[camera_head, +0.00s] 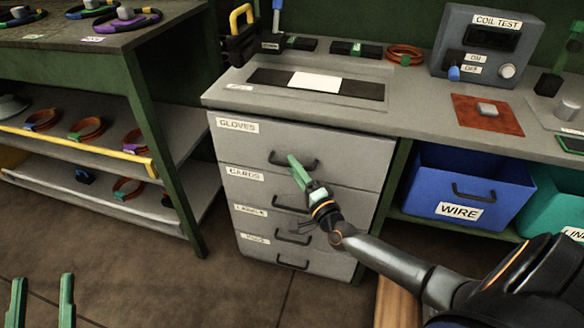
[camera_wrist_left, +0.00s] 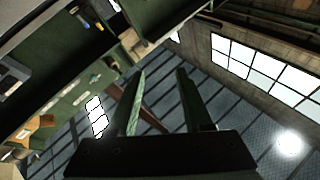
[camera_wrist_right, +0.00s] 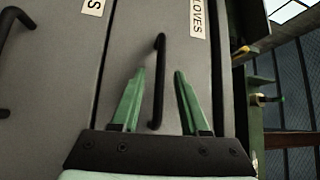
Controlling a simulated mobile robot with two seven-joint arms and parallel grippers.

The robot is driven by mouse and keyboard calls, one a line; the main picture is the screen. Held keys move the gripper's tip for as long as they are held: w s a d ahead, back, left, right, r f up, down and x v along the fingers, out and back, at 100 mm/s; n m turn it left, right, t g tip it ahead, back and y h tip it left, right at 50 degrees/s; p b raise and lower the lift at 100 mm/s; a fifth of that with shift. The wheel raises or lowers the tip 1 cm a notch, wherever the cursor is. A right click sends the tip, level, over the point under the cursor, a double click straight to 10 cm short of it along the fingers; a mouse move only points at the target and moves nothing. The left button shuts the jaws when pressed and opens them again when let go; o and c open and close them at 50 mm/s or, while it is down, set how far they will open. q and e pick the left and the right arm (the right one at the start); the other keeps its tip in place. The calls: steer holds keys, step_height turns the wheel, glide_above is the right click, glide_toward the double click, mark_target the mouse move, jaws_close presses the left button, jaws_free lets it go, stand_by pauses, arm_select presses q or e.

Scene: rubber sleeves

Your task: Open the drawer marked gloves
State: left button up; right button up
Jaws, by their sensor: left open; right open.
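The gloves drawer (camera_head: 245,146) is the top drawer of a grey cabinet under the bench and is shut. Its white GLOVES label (camera_head: 238,125) is at its upper left, and its dark handle (camera_head: 307,165) is at its middle. My right gripper (camera_head: 296,164) is open at this handle. In the right wrist view the handle (camera_wrist_right: 159,80) runs between the two green fingers of my right gripper (camera_wrist_right: 160,75); I cannot tell whether they touch it. My left gripper (camera_head: 40,285) is open and empty at the lower left, away from the cabinet; its fingers also show in the left wrist view (camera_wrist_left: 160,80).
Below are shut drawers, the upper one labelled CARDS (camera_head: 245,174). A blue WIRE bin (camera_head: 470,180) stands at the right under the bench top (camera_head: 425,110). A shelf rack (camera_head: 150,110) stands at the left. The floor (camera_head: 140,270) before the cabinet is clear.

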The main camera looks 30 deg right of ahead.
steer(key=shift+w, duration=0.8)
arm_select(q)
steer(key=shift+s+d+r+m+t+h, duration=0.1)
steer(key=shift+s+r+m+t+h, duration=0.1)
steer(key=shift+r, duration=0.25)
steer(key=shift+s+r+m+t+h, duration=0.2)
steer(key=shift+r, duration=0.2)
arm_select(e)
jaws_close()
